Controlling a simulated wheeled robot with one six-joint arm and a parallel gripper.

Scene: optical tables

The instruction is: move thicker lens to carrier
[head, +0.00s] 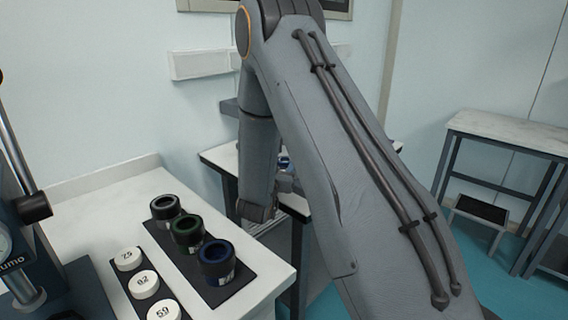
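Three ringed cylinders that look like mounted lenses stand in a row on a dark mat (235,281) on the near bench: a black one (166,209), a green one (187,232) and a blue one (216,260). I cannot tell which lens is thicker. Past the bench, my wrist and part of my gripper (287,183) show at a farther table, mostly hidden behind my own arm. A small blue thing (285,162) shows just above it; I cannot tell whether it is held. The fingertips are hidden. I cannot make out a carrier.
White numbered discs (144,284) lie on a second dark strip left of the lenses. A dark instrument (28,245) stands at the bench's left edge. The farther table (222,157) is partly behind my arm. Another table (510,132) and a dark-topped step stool (481,210) stand at right.

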